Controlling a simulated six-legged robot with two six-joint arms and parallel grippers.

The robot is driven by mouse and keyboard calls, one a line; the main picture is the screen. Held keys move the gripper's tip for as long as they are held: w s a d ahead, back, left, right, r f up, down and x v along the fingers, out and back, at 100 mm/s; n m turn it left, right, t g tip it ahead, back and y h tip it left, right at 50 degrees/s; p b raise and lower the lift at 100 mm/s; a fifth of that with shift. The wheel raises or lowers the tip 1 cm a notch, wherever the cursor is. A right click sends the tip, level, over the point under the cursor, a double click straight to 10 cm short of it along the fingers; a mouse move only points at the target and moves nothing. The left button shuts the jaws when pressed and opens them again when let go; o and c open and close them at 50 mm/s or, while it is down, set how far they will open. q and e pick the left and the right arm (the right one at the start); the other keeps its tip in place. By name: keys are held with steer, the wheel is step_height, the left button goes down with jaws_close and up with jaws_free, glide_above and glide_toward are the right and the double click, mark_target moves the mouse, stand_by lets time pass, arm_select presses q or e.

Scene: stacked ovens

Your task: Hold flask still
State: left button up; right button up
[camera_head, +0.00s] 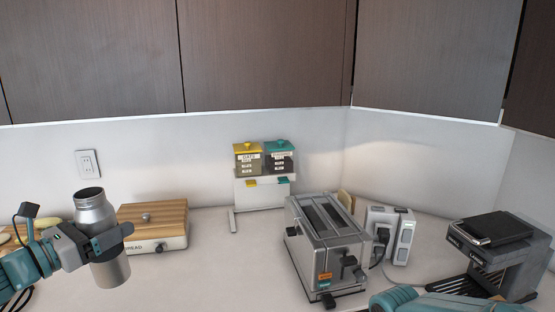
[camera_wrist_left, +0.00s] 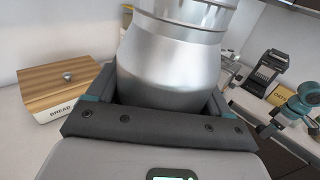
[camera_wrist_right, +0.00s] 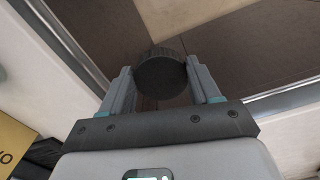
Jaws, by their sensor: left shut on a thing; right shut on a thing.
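A silver metal flask (camera_head: 108,268) stands upright in my left gripper (camera_head: 104,244), held at its middle at the left of the head view. Its round mouth is open at the top. In the left wrist view the flask (camera_wrist_left: 170,60) fills the space between the fingers, and its top is out of frame. In the right wrist view my right gripper (camera_wrist_right: 160,82) is shut on a dark round cap (camera_wrist_right: 160,77) with a ribbed edge. In the head view only part of my right arm shows at the bottom right; its gripper is out of frame.
A wooden-lidded bread box (camera_head: 172,243) is just right of and behind the flask. A yellow-and-teal dispenser (camera_head: 265,188), a toaster (camera_head: 325,262), a socket block (camera_head: 402,240) and a coffee machine (camera_head: 505,265) stand further right. The counter between bread box and toaster is clear. Cabinets hang above.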

arm_select(q)
steer(key=shift+s+r, duration=0.1)
steer(key=shift+s, duration=0.05)
steer(key=s+d+f+m+g+h, duration=0.2)
steer(key=s+d+f+g, duration=0.1)
steer(key=d+f, duration=0.7)
steer(key=s+d+f+m+g+h, duration=0.3)
steer(key=s+d+f, duration=0.1)
steer(key=d+f, duration=0.6)
steer(key=s+d+f+m+g+h, duration=0.3)
steer(key=d+f, duration=0.7)
steer(key=f, duration=0.4)
steer(key=shift+s+g, duration=0.4)
steer(key=shift+s, duration=0.25)
